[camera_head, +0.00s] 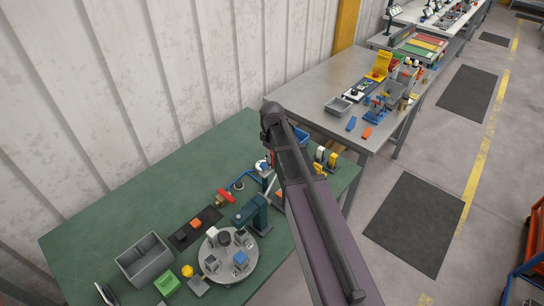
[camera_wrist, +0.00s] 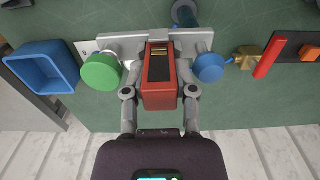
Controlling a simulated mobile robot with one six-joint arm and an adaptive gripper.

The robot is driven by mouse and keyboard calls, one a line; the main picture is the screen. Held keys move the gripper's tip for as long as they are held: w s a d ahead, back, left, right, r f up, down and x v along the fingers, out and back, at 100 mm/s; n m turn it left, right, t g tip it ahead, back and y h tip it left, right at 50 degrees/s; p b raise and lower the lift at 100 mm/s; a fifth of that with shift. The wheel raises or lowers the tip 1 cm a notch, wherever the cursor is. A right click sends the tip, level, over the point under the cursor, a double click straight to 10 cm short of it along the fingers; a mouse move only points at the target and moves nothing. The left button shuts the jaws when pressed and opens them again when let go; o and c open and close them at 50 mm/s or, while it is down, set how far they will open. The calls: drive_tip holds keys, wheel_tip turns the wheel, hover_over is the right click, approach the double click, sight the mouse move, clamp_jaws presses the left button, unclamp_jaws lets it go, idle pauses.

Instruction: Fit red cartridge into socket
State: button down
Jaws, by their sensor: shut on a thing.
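The red cartridge (camera_wrist: 160,95) has a dark top face with yellow contact marks at its far end. My gripper (camera_wrist: 159,92) is shut on it, one grey finger on each side. In the wrist view its far end overlaps a light grey fixture (camera_wrist: 132,42) that carries a green knob (camera_wrist: 101,72) on the left and a blue knob (camera_wrist: 208,67) on the right. The socket's opening is hidden by the cartridge. I cannot tell whether the cartridge is inside, touching or just above it. In the head view my arm hides the gripper and cartridge.
A blue bin (camera_wrist: 42,68) stands left of the fixture. A brass valve with a red handle (camera_wrist: 268,57) is close on the right. The green bench (camera_head: 120,218) also holds a grey bin (camera_head: 145,260) and a round plate (camera_head: 229,270). Its left part is clear.

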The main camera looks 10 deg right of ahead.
drive_tip(key=shift+f+b, duration=0.35)
drive_tip(key=shift+f, duration=0.05)
drive_tip(key=shift+c, duration=1.7)
unclamp_jaws()
drive_tip(key=shift+o, duration=1)
drive_tip(key=shift+r, duration=0.25)
drive_tip(key=shift+r+p, duration=4.35)
drive_tip(key=shift+p, duration=0.2)
drive_tip(key=shift+f, duration=0.1)
